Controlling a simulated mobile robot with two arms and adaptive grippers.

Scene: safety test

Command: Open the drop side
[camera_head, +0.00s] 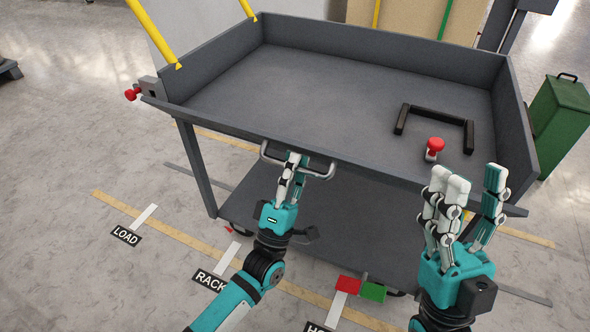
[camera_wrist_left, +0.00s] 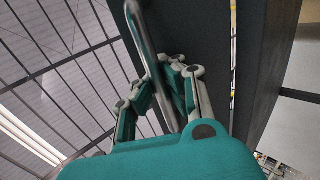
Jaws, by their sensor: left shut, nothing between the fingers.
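The grey cart (camera_head: 300,80) has raised walls at the back and ends. Its drop side (camera_head: 335,158) runs along the near edge, with a metal pull handle (camera_head: 318,172) on its outer face. My left gripper (camera_head: 293,160) is shut at the middle of this handle; in the left wrist view the handle bar (camera_wrist_left: 146,40) passes right by the fingers (camera_wrist_left: 170,85). I cannot tell whether they touch it. A red knob (camera_head: 131,94) sits at the left front corner; another red knob (camera_head: 435,145) is near the right front. My right gripper (camera_head: 468,180) is open and empty before the right front edge.
A black U-shaped bar (camera_head: 440,112) lies on the cart bed. A lower shelf (camera_head: 335,230) is below. A green canister (camera_head: 560,115) stands right of the cart. Yellow posts (camera_head: 155,35) rise behind. The floor at the left, with a LOAD label (camera_head: 126,236), is clear.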

